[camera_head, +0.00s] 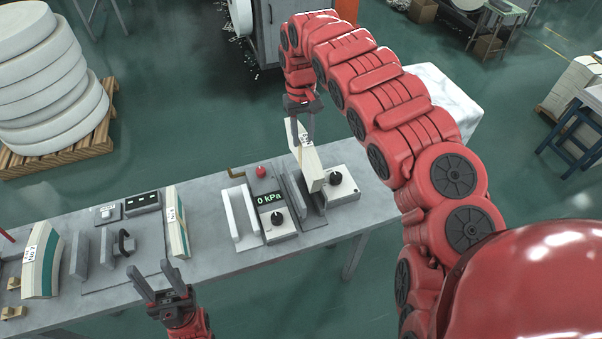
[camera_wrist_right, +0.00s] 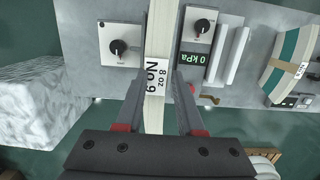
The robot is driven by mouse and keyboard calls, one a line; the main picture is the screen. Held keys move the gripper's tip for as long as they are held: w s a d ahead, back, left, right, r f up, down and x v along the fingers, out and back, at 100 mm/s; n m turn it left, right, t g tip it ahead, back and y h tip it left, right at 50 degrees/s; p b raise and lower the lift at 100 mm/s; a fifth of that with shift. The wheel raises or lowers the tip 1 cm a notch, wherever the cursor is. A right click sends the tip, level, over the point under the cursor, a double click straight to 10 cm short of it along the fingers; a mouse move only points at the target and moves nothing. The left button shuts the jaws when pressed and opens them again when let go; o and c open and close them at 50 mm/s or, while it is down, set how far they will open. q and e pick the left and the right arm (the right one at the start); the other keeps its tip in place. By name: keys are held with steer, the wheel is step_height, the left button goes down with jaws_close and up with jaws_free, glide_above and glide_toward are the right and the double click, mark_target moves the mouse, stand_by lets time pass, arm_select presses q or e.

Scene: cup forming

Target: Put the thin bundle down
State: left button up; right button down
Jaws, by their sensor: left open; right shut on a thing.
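A thin cream bundle (camera_head: 308,164), labelled "8 oz No 9", stands on edge in my right gripper (camera_head: 301,112). In the right wrist view the bundle (camera_wrist_right: 157,35) runs between the two fingers (camera_wrist_right: 157,92), its label facing the camera. Its lower end is at the grey upright plates (camera_head: 293,193) of the gauge station. I cannot tell whether it rests there or hangs just above. My left gripper (camera_head: 163,286) is open and empty over the table's front edge.
The gauge (camera_head: 270,198) reads 0 kPa, with knob boxes beside the plates. Green-striped bundles stand at the middle (camera_head: 176,222) and left (camera_head: 41,262) of the grey table (camera_head: 215,271). A white-covered block (camera_head: 441,97) stands behind my right arm.

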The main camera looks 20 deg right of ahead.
mark_target(302, 170)
step_height(302, 170, down, 6)
steer(key=shift+r+b, duration=0.25)
steer(key=shift+b, duration=0.2)
step_height(302, 170, down, 5)
steer(key=p, duration=0.3)
steer(key=shift+f, duration=0.15)
steer(key=shift+w+f, duration=0.15)
steer(key=shift+f, duration=0.25)
steer(key=shift+f+p, duration=0.3)
steer(key=shift+f, duration=0.15)
step_height(302, 170, down, 2)
steer(key=shift+a, duration=0.1)
steer(key=shift+f, duration=0.35)
steer(key=shift+f+b, duration=0.1)
steer(key=shift+b, duration=0.2)
